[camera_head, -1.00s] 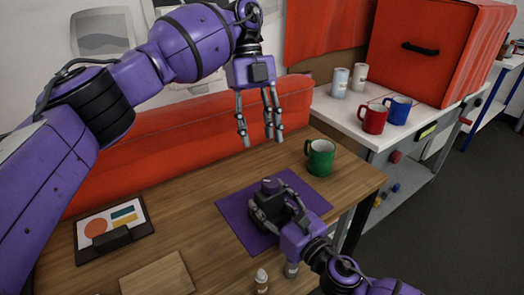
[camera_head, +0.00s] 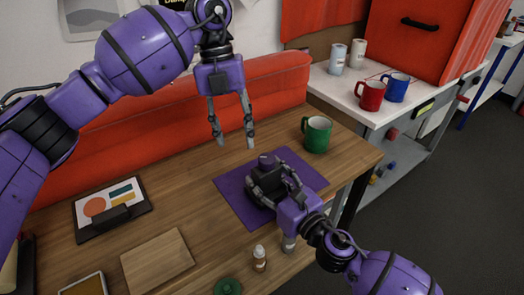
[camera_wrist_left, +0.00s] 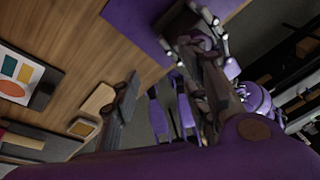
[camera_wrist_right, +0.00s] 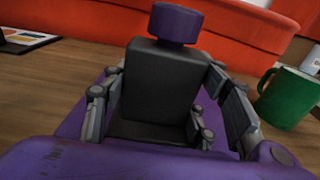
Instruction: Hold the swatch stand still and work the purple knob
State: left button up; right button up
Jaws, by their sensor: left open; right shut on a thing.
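The swatch stand (camera_wrist_right: 165,85) is a dark block with a purple knob (camera_wrist_right: 176,23) on its top, clearest in the right wrist view. It stands on a purple mat (camera_head: 238,206) on the wooden table, and the knob also shows in the head view (camera_head: 267,160). My right gripper (camera_head: 272,188) is shut on the stand, with its fingers along both sides of the block. My left gripper (camera_head: 232,140) is open and empty, fingers pointing down, above the table and up and left of the knob. In the left wrist view its fingers (camera_wrist_left: 160,100) are apart.
A green mug (camera_head: 317,134) stands right of the mat. A small bottle (camera_head: 259,258) is near the front, beside a wooden board (camera_head: 156,260). A picture card on a dark stand (camera_head: 112,208) lies left. Red and blue mugs (camera_head: 371,95) are on the white side bench.

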aim_at(262, 156)
pick_arm(q)
jog(key=s+d+r+m+t+h, duration=0.1)
jog(key=s+d+r+m+t, duration=0.2)
jog(key=s+r+m+t, duration=0.4)
jog(key=shift+m+g, duration=0.6)
jog(key=shift+m, duration=0.3)
jog(key=x, duration=0.5)
jog(key=w+x, duration=0.1)
jog(key=x, duration=0.8)
jog(key=shift+w, duration=0.4)
jog(key=c, duration=1)
jog(key=shift+a, duration=0.1)
jog(key=shift+w+a+m, duration=0.1)
jog(key=shift+m, duration=0.2)
